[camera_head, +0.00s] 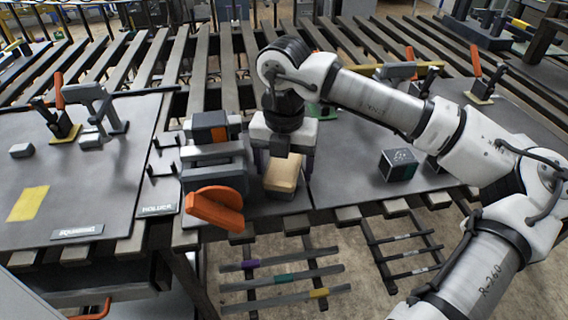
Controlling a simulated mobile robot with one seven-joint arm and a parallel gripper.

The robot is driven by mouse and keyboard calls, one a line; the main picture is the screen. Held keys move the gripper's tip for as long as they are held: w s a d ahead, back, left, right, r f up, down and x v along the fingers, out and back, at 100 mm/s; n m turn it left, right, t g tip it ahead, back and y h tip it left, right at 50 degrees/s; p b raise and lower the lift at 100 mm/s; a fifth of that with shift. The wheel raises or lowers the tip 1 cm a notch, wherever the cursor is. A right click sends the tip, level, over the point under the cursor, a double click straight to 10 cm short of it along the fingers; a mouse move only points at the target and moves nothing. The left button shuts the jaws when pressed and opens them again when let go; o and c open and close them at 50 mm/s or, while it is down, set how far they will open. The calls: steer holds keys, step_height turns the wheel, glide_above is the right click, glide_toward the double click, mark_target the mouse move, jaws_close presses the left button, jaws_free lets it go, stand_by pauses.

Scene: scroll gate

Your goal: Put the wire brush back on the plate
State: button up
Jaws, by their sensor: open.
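My gripper (282,168) points down near the front edge of the middle table, with its dark fingers apart. A tan block-like thing (284,177) lies below and between the fingers. It may be the wire brush, but no bristles show and the gripper hides its upper part. I cannot tell whether the fingers touch it. A dark grey plate-like surface (345,165) spreads to the right of the gripper. I cannot tell for sure whether this is the task's plate.
A vise-like fixture with an orange handle (215,208) stands close left of my gripper. A dark cube (398,164) sits to the right. The left plate (110,185) carries clamps, a small grey block (21,150) and a yellow sheet (27,203). Slats with gaps lie behind.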

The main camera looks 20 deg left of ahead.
mark_target(284, 163)
steer(key=shift+r, duration=0.1)
step_height(284, 163, up, 12)
stand_by(0.5)
steer(key=shift+s, duration=0.1)
